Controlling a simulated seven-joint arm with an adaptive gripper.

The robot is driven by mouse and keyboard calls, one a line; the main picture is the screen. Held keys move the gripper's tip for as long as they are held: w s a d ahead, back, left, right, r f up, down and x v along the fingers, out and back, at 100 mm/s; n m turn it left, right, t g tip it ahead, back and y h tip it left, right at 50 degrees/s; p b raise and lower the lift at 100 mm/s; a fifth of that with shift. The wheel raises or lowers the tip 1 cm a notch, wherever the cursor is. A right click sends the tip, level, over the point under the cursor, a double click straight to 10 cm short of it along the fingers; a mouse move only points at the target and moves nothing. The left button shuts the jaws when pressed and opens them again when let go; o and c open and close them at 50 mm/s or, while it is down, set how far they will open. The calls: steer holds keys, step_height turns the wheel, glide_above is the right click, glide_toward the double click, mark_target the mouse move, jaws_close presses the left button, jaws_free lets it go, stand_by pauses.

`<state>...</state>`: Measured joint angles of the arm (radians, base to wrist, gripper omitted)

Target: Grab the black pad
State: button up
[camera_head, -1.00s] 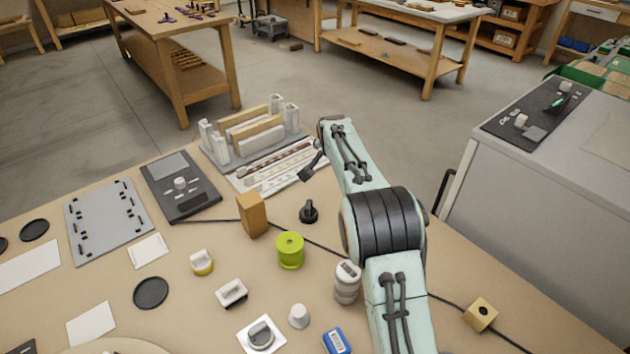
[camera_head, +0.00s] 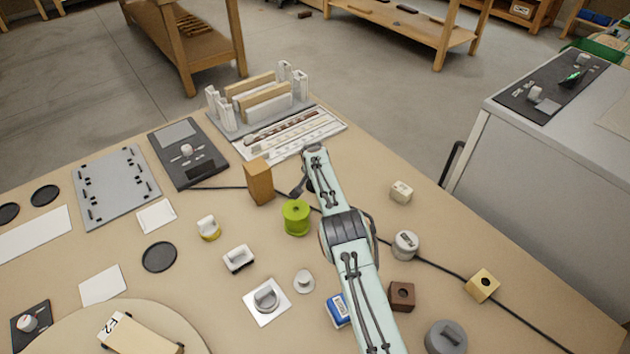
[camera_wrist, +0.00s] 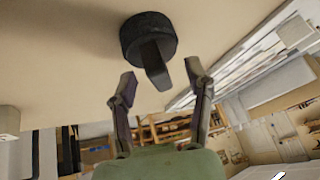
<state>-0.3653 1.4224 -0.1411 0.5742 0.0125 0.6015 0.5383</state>
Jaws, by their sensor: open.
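A flat black disc (camera_head: 158,257) lies on the table left of centre in the head view. Two more flat black discs (camera_head: 45,195) lie near the left edge. My gripper (camera_wrist: 160,76) is open and empty in the wrist view. A round black knob with a raised grip (camera_wrist: 148,36) is just beyond the fingertips, its grip pointing between them, with no clear contact. In the head view my gripper (camera_head: 299,188) is small and dark beside the green spool (camera_head: 296,217), and the knob is not clearly visible there.
A wooden block (camera_head: 259,181) stands close left of my gripper. A dark cable crosses the table. A white-labelled cup (camera_head: 404,244), a yellow block (camera_head: 483,285) and a brown block (camera_head: 402,295) are to the right. A grey rack (camera_head: 257,105) stands at the back.

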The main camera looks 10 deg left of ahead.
steer(key=shift+f, duration=0.1)
jaws_close()
stand_by(0.3)
